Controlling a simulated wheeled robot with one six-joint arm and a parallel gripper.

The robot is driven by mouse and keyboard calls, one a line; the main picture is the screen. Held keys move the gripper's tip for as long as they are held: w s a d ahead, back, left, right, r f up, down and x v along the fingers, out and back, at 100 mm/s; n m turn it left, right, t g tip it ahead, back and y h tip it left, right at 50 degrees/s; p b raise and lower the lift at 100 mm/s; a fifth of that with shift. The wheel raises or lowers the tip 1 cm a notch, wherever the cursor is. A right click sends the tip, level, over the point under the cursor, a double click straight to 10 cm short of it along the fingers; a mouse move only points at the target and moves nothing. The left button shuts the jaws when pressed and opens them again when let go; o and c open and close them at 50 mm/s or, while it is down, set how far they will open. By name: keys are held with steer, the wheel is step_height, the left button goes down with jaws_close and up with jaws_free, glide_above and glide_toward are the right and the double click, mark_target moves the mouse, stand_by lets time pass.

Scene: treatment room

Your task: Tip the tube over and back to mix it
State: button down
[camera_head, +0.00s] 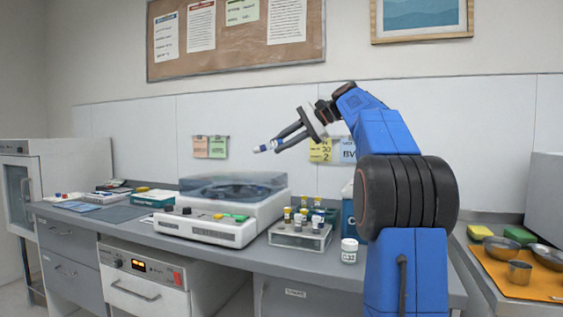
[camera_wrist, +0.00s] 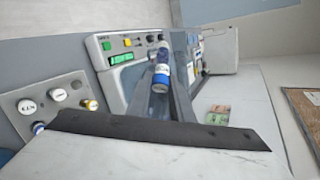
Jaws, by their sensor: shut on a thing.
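The tube (camera_head: 261,148) is held in the air above the bench, to the left of my wrist. It lies close to level, and a white band and blue parts show on it. My gripper (camera_head: 277,143) is shut on it, with its dark fingers reaching down and left from the wrist. The tube also shows in the wrist view (camera_wrist: 161,72), between the fingers, with a white label and blue sections. Part of it is hidden by the fingers, and I cannot tell which end is the cap in the head view.
A centrifuge with a clear lid (camera_head: 234,183) stands on the bench below. A rack (camera_head: 299,236) with several capped tubes is to its right, beside a white-lidded jar (camera_head: 349,251). An orange mat (camera_head: 510,268) with metal bowls lies at right. The air around the tube is clear.

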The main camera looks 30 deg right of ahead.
steer(key=n+g+h, duration=0.1)
steer(key=h, duration=0.2)
steer(key=shift+a+h, duration=0.1)
steer(key=shift+h, duration=0.3)
steer(key=g+h, duration=0.1)
steer(key=h, duration=0.1)
steer(key=shift+n+h, duration=0.4)
steer(key=g+h, duration=0.1)
steer(key=h, duration=0.2)
steer(key=shift+n, duration=0.4)
steer(key=shift+n+g+h, duration=0.3)
steer(key=shift+g+h, duration=0.4)
steer(key=shift+h, duration=1.1)
